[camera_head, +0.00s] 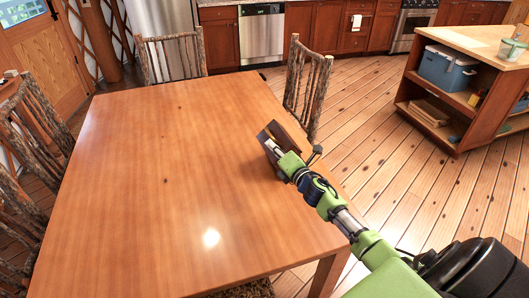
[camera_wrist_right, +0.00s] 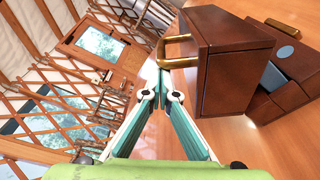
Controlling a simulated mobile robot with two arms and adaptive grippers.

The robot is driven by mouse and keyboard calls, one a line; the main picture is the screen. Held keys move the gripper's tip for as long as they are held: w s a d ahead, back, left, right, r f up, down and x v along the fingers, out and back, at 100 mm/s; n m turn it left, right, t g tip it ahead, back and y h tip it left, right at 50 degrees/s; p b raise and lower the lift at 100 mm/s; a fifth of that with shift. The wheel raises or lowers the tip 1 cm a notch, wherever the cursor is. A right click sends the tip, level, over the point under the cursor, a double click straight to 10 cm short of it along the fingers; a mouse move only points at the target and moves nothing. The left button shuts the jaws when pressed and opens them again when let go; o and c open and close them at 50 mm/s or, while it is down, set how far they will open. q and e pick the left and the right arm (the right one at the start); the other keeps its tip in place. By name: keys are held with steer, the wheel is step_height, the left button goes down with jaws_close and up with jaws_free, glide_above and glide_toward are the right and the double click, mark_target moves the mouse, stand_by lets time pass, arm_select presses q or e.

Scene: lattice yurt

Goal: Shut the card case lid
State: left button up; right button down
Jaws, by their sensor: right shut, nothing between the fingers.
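The brown card case (camera_head: 291,133) is on the wooden table near its right edge, partly hidden by my right gripper. In the right wrist view, a brown box-like part (camera_wrist_right: 236,62) carries a brass loop (camera_wrist_right: 188,38) on its near side. Beside it is a second brown part (camera_wrist_right: 292,95) with a grey-blue patch (camera_wrist_right: 284,53). The two parts stand at an angle, so the case looks open. My right gripper (camera_head: 270,145) is at the case. In the wrist view its fingertips (camera_wrist_right: 162,72) are together, empty, beside the loop; I cannot tell whether they touch it. My left gripper is out of view.
The rest of the table (camera_head: 170,170) is clear. Rustic chairs stand around it, one (camera_head: 307,85) close behind the case. A kitchen island (camera_head: 470,80) with a blue cooler (camera_head: 446,67) stands at right, with open floor between.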

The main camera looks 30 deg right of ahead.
mark_target(294, 143)
steer(key=d+m, duration=0.1)
steer(key=d, duration=0.1)
steer(key=d+m+b, duration=0.1)
steer(key=m, duration=0.1)
steer(key=shift+s+d+r, duration=0.1)
steer(key=shift+s+d, duration=0.25)
steer(key=shift+s, duration=0.05)
steer(key=shift+s+d+f+m+t+b, duration=0.1)
steer(key=shift+d+f+m+t+b, duration=0.1)
steer(key=shift+d+m+b, duration=0.45)
steer(key=shift+s+d+f+m+t+b, duration=0.1)
steer(key=shift+s+d+m+t+b, duration=0.1)
steer(key=shift+d+m, duration=0.65)
steer(key=shift+s+d+f+m+t+b, duration=0.15)
steer(key=shift+d+m+b, duration=0.35)
steer(key=shift+m, duration=0.5)
steer(key=shift+d, duration=0.1)
